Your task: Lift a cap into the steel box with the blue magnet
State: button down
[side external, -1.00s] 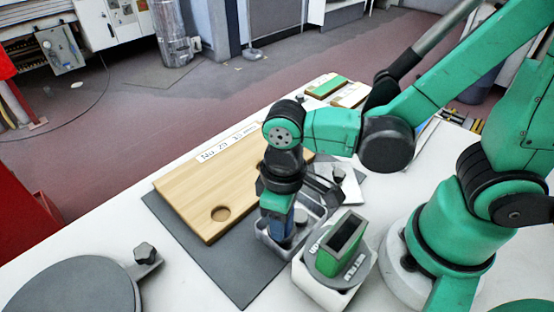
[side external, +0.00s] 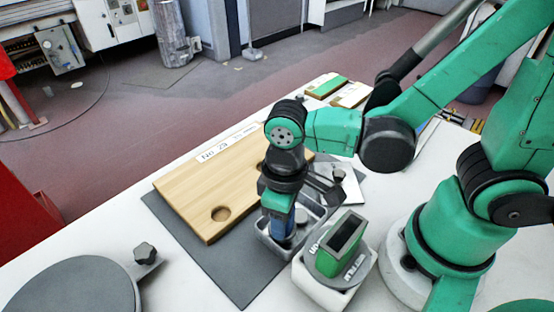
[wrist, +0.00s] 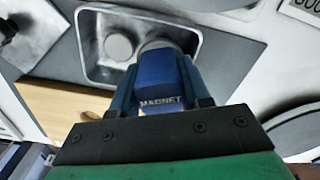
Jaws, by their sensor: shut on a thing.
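My gripper (side external: 280,208) is shut on the blue magnet, a block marked MAGNET. The magnet (wrist: 160,82) sits between the two blue fingers in the wrist view. Its far end is over or in the steel box (wrist: 84,45), a shallow rounded tray. A round grey cap (wrist: 118,46) lies in the box. A second round grey shape (wrist: 156,45) shows just beyond the magnet's end, partly hidden; I cannot tell whether it clings to the magnet. In the side view the box (side external: 322,212) stands on the dark mat, partly hidden behind my gripper.
A wooden board (side external: 200,190) with a round hole lies left of the box. A grey disc with a knob (side external: 75,290) is at the lower left. The dark mat (side external: 225,265) has bare room in front.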

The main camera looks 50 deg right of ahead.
jog(key=shift+r, duration=3.55)
jog(key=shift+a, duration=0.1)
